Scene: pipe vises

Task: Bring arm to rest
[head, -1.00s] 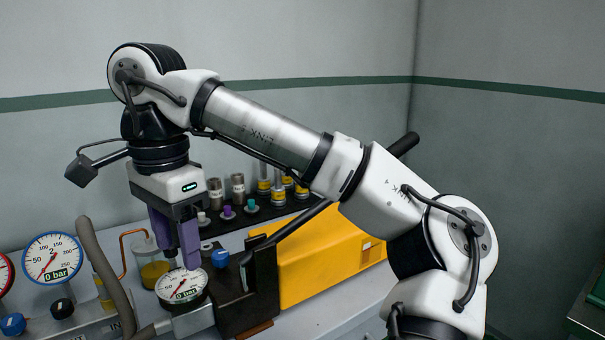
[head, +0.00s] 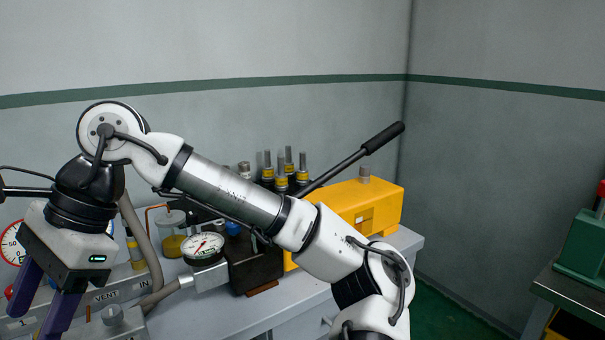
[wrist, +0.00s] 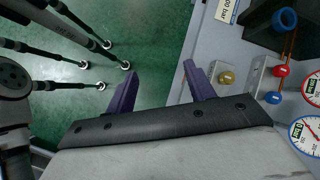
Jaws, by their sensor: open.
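My gripper (head: 45,300) is at the lower left of the head view, tilted, its purple fingers spread apart and pointing down. In the wrist view my gripper (wrist: 160,85) is open with nothing between its fingers. Green floor (wrist: 160,45) shows beyond the gap, with the bench edge by the right finger. The lower fingertips are cut off or hard to make out in the head view.
The grey bench (head: 290,300) carries a dial gauge (head: 203,247), a black block (head: 255,270), and a yellow pump housing (head: 350,207) with a raised black lever (head: 350,158). A vent panel (head: 110,295) lies behind my gripper. A green vise (head: 583,250) stands at the far right.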

